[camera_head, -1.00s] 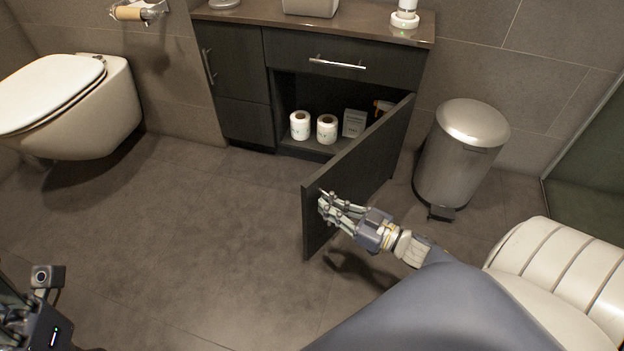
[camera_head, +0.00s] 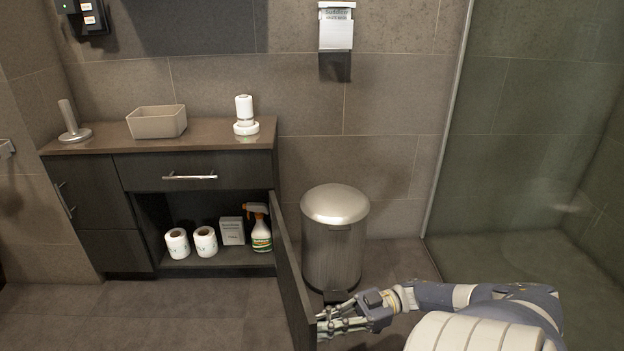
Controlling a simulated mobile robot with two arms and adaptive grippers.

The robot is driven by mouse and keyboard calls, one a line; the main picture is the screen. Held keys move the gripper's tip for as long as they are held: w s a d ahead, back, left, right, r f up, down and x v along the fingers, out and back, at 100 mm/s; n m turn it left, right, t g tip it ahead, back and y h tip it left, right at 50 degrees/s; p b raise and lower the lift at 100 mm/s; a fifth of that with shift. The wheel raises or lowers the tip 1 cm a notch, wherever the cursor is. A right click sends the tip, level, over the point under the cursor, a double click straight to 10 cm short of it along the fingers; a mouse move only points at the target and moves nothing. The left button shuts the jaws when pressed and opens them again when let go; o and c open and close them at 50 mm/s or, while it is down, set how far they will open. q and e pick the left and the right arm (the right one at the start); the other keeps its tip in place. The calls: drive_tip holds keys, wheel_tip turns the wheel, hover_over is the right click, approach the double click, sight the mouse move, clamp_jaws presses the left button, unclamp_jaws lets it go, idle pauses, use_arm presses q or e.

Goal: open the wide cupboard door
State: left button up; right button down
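The wide cupboard door (camera_head: 291,275) is dark and hinged at the right side of the vanity. It stands swung far out from the cupboard opening, seen nearly edge-on. My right gripper (camera_head: 325,326) is at the door's free end, low in the picture. Its fingers are at the door's edge or handle, and I cannot tell whether they are closed on it. The inside of the cupboard (camera_head: 180,211) is exposed. My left gripper is out of view.
Inside stand two paper rolls (camera_head: 205,241), a grey box (camera_head: 232,231) and a spray bottle (camera_head: 261,234). A metal pedal bin (camera_head: 335,238) stands just right of the door. A glass panel (camera_head: 530,130) is at the right. The floor left of the door is clear.

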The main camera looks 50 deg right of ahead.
drive_tip(key=shift+s+d+f, duration=0.1)
drive_tip(key=shift+s+d, duration=0.3)
drive_tip(key=shift+d, duration=0.2)
drive_tip(key=c, duration=1.7)
unclamp_jaws()
drive_tip(key=shift+d, duration=0.1)
drive_tip(key=v, duration=1.1)
drive_tip(key=shift+s+d, duration=0.2)
drive_tip(key=shift+d, duration=0.1)
